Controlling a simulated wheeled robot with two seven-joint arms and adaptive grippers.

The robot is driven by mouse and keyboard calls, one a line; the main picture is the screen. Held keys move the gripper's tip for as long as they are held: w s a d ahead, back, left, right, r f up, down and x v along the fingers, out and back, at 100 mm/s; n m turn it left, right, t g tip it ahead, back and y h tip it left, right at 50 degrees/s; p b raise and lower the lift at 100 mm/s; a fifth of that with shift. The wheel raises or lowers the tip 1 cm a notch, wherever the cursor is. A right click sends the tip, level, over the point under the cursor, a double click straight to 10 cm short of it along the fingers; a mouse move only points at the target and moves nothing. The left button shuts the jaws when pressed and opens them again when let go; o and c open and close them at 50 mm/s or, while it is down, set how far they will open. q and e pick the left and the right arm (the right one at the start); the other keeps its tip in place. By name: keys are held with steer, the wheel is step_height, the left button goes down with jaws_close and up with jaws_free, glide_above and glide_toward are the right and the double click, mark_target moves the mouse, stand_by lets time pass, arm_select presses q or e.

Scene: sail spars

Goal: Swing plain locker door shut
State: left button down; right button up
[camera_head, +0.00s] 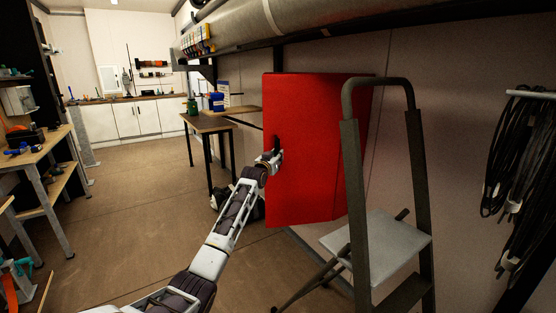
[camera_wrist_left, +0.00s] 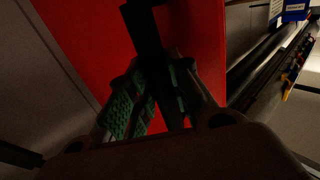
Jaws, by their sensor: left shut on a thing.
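The plain red locker door (camera_head: 308,150) is on the wall right of centre in the head view, and its red surface (camera_wrist_left: 85,35) fills much of the left wrist view. A dark upright handle (camera_head: 277,144) is near its left edge. My left gripper (camera_head: 272,157) is at this handle. In the left wrist view the green-padded fingers (camera_wrist_left: 155,100) are shut on the dark handle bar (camera_wrist_left: 147,35). How far the door stands from its frame is hard to tell. My right gripper is in neither view.
A dark-framed step stool (camera_head: 385,235) stands close to the right of the red locker. A wooden table (camera_head: 208,124) with bottles is behind it on the left. Black cable coils (camera_head: 515,160) hang at far right. Open brown floor (camera_head: 130,210) lies on the left.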

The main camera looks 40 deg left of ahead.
arm_select(q)
steer(key=shift+w+a+r+b, duration=0.1)
steer(key=shift+w+a+b, duration=0.1)
steer(key=shift+w+a, duration=0.45)
steer(key=shift+w+a+r+b, duration=0.1)
steer(key=shift+w+a+b, duration=0.1)
steer(key=shift+w+a, duration=0.45)
steer(key=shift+s+a+f, duration=0.1)
steer(key=shift+s+a, duration=0.05)
steer(key=shift+s, duration=0.05)
